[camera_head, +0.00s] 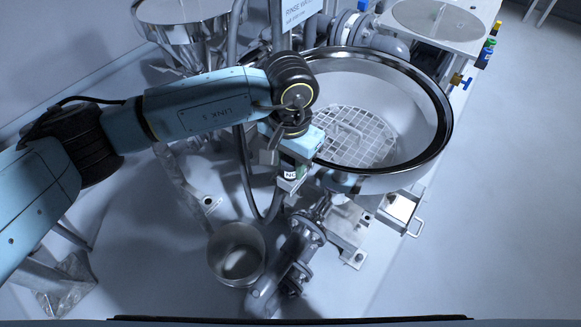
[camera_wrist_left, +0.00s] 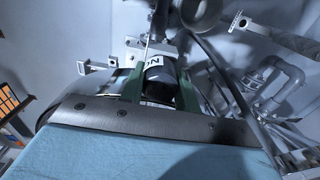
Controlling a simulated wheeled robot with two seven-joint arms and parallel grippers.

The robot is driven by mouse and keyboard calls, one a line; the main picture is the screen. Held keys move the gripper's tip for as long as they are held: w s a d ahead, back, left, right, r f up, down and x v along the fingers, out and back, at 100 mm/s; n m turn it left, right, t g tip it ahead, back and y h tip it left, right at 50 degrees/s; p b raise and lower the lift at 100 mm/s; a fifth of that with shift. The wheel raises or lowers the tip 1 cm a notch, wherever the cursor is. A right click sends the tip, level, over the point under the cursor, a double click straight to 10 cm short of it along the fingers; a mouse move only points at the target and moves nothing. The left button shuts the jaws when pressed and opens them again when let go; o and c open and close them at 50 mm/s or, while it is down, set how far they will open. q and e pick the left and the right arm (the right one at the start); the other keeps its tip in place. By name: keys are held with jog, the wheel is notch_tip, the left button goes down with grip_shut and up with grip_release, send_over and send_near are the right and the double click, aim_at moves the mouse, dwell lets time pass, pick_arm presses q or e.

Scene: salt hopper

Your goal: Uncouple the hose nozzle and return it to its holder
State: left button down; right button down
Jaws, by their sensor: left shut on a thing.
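My left gripper (camera_head: 291,163) is by the near left side of the hopper bowl, its arm coming in from the left. In the left wrist view its green fingers (camera_wrist_left: 158,82) are shut around a dark cylinder, the hose nozzle (camera_wrist_left: 159,75), which has a white label with black letters. In the head view only the nozzle's labelled part (camera_head: 291,174) shows below the gripper. A dark hose (camera_head: 247,180) loops down left of it. The nozzle's tip is hidden, so I cannot tell whether it is coupled. I cannot pick out the holder for sure. My right gripper is out of view.
The round hopper (camera_head: 438,135) with a white grate (camera_head: 355,135) stands right of the gripper. A metal bucket (camera_head: 236,254) is on the floor below. Flanged pipework (camera_head: 300,250) and a small drawer-like tray (camera_head: 402,212) are nearby. The floor at right is clear.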

aim_at(290, 159)
pick_arm(q)
jog(key=shift+r+p, duration=0.85)
jog(key=shift+r, duration=1.6)
